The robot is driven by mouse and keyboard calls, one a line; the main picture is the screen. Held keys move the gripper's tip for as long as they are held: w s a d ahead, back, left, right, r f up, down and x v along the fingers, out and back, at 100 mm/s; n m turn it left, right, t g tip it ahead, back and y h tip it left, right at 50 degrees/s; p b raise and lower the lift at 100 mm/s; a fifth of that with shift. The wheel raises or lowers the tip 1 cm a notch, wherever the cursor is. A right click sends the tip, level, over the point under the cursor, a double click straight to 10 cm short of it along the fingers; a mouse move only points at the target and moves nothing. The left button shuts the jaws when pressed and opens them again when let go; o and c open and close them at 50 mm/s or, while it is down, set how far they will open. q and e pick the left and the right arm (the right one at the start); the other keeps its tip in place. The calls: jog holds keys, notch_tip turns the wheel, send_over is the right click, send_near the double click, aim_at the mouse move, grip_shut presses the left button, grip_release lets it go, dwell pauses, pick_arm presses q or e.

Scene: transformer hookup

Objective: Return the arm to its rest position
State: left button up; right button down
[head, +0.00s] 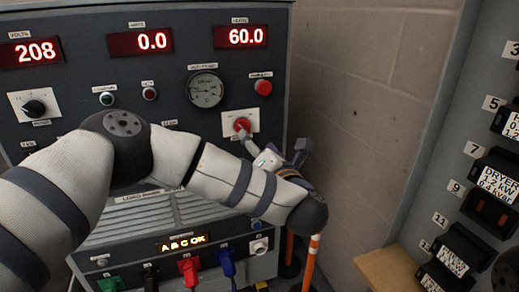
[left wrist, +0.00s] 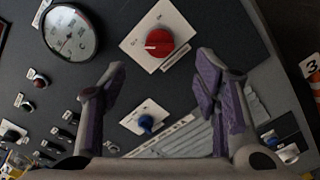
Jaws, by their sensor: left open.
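My left arm reaches across the head view from the left, and its gripper (head: 273,146) is in front of the grey control panel (head: 170,85). In the left wrist view the gripper (left wrist: 160,72) has its two purple-padded fingers spread apart with nothing held between them. A red rotary knob (head: 243,124) on a white plate is close to the gripper in the head view. The same red knob (left wrist: 160,43) is beyond the fingertips in the wrist view; I cannot tell whether a finger touches it. My right gripper is not in view.
Red displays read 208, 0.0 and 60.0. A round gauge (head: 205,89) and a red button (head: 263,87) are on the panel. Coloured plugs, one red (head: 189,270), sit below. A breaker panel (head: 480,165) stands at the right, with a block wall (head: 370,110) between.

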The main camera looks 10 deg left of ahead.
pick_arm(q)
jog(key=s+d+f+m+h, duration=0.4)
jog(key=f+m, duration=0.3)
jog(key=s+d+f+m+h, duration=0.3)
jog(key=s+f+m+h, duration=0.1)
jog(key=f+m, duration=0.35)
jog(key=s+f+m+g+h+p, duration=0.1)
jog(key=s+f+m+g+h, duration=0.3)
jog(key=s+f+m, duration=0.6)
jog(key=s+a+f+m+g, duration=0.2)
jog(key=s+a+f+g, duration=0.15)
jog(key=s, duration=0.45)
jog(key=s+a+f+m+g, duration=0.2)
jog(key=s+f+g, duration=0.15)
jog(key=s, duration=0.55)
jog(key=s+a+m+g+y, duration=0.1)
jog(key=s+a+m+g, duration=0.1)
jog(key=s, duration=0.7)
jog(key=s+a+m+g+y+p, duration=0.1)
jog(key=s+a+m+g, duration=0.2)
jog(key=s+a, duration=0.4)
jog(key=s+r+g, duration=0.1)
jog(key=s, duration=0.2)
jog(key=shift+a+g, duration=0.15)
jog(key=shift+g, duration=0.15)
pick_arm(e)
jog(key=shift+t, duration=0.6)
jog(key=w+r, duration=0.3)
pick_arm(q)
jog(key=shift+w, duration=0.15)
